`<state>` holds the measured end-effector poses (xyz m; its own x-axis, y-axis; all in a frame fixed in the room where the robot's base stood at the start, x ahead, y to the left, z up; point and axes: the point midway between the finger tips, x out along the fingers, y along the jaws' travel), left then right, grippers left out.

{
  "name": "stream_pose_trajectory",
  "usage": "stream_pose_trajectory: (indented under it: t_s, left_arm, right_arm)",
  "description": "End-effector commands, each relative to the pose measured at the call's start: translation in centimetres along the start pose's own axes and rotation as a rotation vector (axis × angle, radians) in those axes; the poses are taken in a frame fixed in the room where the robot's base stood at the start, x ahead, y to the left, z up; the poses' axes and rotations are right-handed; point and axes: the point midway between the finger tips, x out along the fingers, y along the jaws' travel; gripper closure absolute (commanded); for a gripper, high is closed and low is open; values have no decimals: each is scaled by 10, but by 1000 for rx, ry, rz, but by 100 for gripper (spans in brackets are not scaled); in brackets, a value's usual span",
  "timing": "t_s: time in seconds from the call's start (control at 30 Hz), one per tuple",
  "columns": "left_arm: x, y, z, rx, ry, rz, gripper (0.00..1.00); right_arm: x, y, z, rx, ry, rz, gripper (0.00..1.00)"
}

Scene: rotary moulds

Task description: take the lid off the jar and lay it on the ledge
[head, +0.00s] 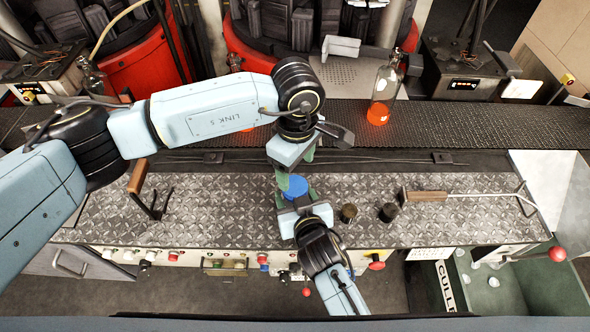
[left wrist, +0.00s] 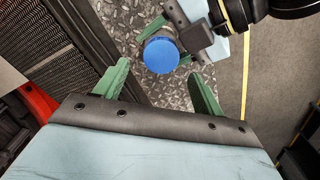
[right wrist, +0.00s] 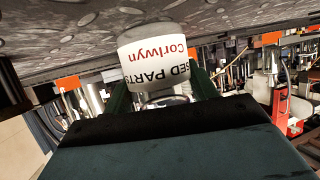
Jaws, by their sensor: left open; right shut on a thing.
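The jar (right wrist: 160,60) is white with a printed label, and the right wrist view shows it upside down. Its round blue lid (head: 296,187) is on top; it also shows in the left wrist view (left wrist: 160,54). My right gripper (head: 296,204) is shut on the jar's body from the front. My left gripper (left wrist: 165,68) is open and empty, its green fingers pointing toward the lid from either side, apart from it. The ledge (head: 230,200) looks to be the tread-plate surface under the jar. I cannot tell whether the jar touches it.
A wooden-handled rod (head: 430,196) lies further right, and a wooden-handled tool (head: 139,177) at the left.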

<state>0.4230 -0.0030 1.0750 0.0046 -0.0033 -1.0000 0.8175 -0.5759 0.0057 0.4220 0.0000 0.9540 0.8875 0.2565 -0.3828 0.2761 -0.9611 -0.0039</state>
Motion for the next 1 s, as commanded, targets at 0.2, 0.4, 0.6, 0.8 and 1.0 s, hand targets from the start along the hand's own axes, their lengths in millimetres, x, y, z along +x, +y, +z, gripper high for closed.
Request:
stream_pose_trajectory:
  t_s: [0.2, 0.4, 0.6, 0.8, 1.0]
  left_arm:
    - [-18, -1, -3, 144, 4, -3, 31]
    - [-4, -3, -2, 172, -1, -10, 31]
    - [27, -3, -2, 171, -2, -11, 31]
    - [52, -3, -2, 171, 0, -10, 31]
    - [60, -2, -2, 171, 1, -7, 31]
  right_arm:
    - [0, 0, 0, 0, -1, 0, 100]
    - [0, 0, 0, 0, 0, 0, 100]
    - [0, 0, 0, 0, 0, 0, 100]
    - [0, 0, 0, 0, 0, 0, 100]
    - [0, 0, 0, 0, 0, 0, 100]
